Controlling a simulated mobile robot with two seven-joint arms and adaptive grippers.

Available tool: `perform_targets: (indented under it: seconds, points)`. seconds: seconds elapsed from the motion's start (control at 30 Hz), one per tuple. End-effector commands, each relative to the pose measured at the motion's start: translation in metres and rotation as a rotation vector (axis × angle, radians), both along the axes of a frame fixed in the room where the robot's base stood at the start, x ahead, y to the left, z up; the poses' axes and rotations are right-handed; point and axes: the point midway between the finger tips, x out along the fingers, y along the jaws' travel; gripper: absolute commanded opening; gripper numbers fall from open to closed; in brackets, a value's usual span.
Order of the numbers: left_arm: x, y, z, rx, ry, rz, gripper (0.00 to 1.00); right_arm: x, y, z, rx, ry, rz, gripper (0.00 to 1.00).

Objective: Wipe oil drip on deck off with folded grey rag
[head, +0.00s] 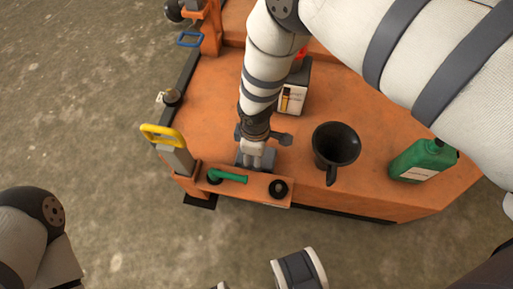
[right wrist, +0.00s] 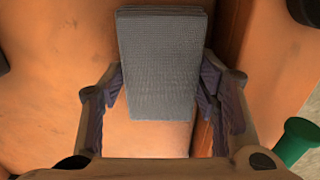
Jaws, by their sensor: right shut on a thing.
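The folded grey rag (right wrist: 162,60) is a thick layered rectangle in the right wrist view, between the two fingers of my right gripper (right wrist: 162,88). The fingers are shut on its sides. In the head view my right gripper (head: 256,157) points down at the orange deck (head: 220,105), close behind its front ledge, and a grey edge of the rag (head: 242,160) shows under it. I cannot tell whether the rag touches the deck. I see no oil drip; the rag and my arm cover part of the deck.
A white container (head: 296,88) stands behind my wrist. The front ledge carries a green handle (head: 228,176) and a black knob (head: 278,188). A yellow handle (head: 164,135) rises at left.

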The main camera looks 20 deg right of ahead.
Motion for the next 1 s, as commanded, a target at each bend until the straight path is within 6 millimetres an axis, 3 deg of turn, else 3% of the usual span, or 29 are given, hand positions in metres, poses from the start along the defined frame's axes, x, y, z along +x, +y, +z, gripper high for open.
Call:
perform_targets:
  seconds: [0.03, 0.83, 1.0]
  points:
    - [-0.001, 0.000, -0.003, 0.000, 0.004, 0.000, 0.40, -0.005, 0.000, -0.005, 0.003, 0.019, -0.001, 0.34]
    - [-0.007, 0.000, -0.030, 0.000, 0.041, 0.000, 0.40, 0.057, -0.039, -0.003, 0.002, 0.008, 0.000, 0.34]
    - [-0.007, 0.000, -0.029, 0.000, 0.040, 0.000, 0.40, 0.059, -0.040, 0.000, 0.001, 0.007, 0.002, 0.34]
